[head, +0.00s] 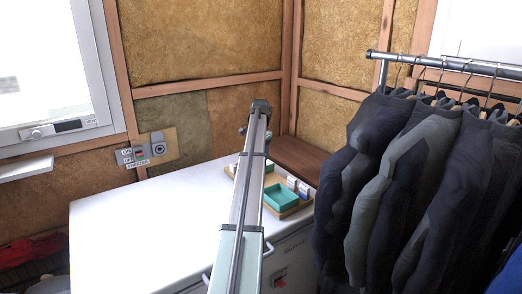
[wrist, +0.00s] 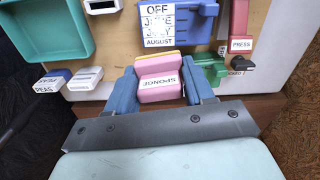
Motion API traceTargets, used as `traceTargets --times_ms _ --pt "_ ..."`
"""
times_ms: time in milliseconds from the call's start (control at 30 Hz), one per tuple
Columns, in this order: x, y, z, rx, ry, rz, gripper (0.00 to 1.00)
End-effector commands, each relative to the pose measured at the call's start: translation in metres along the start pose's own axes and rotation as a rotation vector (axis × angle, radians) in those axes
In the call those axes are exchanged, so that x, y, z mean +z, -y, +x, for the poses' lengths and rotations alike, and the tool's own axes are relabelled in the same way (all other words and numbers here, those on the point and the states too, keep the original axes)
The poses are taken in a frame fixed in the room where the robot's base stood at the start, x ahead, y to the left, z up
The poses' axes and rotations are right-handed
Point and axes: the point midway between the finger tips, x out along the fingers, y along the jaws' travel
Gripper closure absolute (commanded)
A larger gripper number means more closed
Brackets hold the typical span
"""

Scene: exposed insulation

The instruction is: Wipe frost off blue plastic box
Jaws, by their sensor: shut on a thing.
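My gripper (wrist: 158,72) has blue fingers and is shut on a pink sponge (wrist: 157,94) labelled SPONGE in the wrist view. The blue plastic box (wrist: 203,22) is just beyond the sponge, at the top of the wrist view and partly cut off. A white label reading OFF, JUNE, JULY and AUGUST is on it, with some letters faint. I cannot tell how much frost is on the box, or whether the sponge touches it. In the head view my arm reaches over the white chest, and its far end hides the sponge and box.
A teal tray (wrist: 48,28) and a PEAS block (wrist: 50,82) are at left in the wrist view; a green item (wrist: 207,66) and a red PRESS item (wrist: 239,22) are at right. Dark coats (head: 400,180) crowd the chest's right side. The white chest top (head: 140,215) is clear at left.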

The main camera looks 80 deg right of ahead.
Motion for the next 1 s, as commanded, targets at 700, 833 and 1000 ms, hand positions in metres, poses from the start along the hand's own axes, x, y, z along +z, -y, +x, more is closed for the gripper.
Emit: traceTargets --times_ms 700,833,1000 --pt "0.02 0.001 0.055 0.0 0.0 -0.001 0.76" --pt "0.032 0.003 0.055 0.0 0.0 -0.001 0.76" --pt "0.047 0.005 0.055 0.0 0.001 -0.001 0.76"
